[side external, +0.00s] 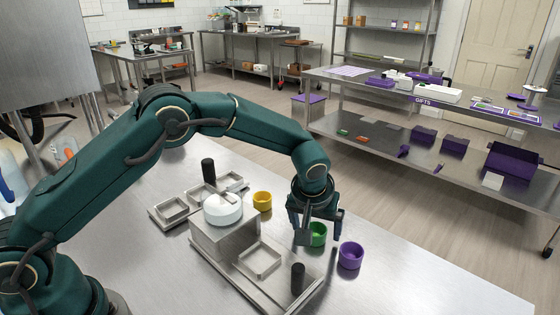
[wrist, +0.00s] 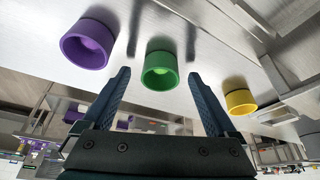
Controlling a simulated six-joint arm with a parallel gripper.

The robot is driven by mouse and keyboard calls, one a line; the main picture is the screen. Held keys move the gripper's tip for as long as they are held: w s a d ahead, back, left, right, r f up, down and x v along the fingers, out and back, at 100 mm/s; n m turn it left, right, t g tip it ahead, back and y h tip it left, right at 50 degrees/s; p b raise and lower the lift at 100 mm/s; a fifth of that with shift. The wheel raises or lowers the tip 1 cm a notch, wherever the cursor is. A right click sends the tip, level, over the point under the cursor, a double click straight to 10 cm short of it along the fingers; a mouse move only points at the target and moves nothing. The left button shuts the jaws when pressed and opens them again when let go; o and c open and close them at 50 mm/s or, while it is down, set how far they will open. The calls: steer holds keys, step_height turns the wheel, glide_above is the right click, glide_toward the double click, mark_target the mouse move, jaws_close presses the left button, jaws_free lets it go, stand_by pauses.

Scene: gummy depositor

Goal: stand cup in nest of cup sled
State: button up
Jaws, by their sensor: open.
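A green cup (side external: 319,234) stands upright on the steel table, close beside my gripper (side external: 319,238). In the wrist view, the green cup (wrist: 160,68) is centred ahead, between the two spread fingertips. My gripper is open, points down and holds nothing. A purple cup (side external: 350,256) stands to the right and a yellow cup (side external: 262,201) to the left, farther back. A metal sled with a square nest (side external: 260,259) and a black knob (side external: 297,279) lies front left of the gripper. Another metal tray sled (side external: 174,210) with square nests and a black knob lies farther back.
The table in front of and right of the purple cup is clear. A shelf bench (side external: 430,95) with purple boxes stands beyond the table.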

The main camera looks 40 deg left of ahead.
steer(key=c, duration=1.4)
steer(key=shift+r, duration=0.8)
step_height(320, 180, up, 3)
steer(key=shift+f, duration=0.2)
steer(key=s+a+r, duration=0.3)
steer(key=a+r, duration=0.3)
steer(key=a, duration=0.5)
steer(key=shift+s+a+r, duration=0.15)
steer(key=shift+r, duration=0.25)
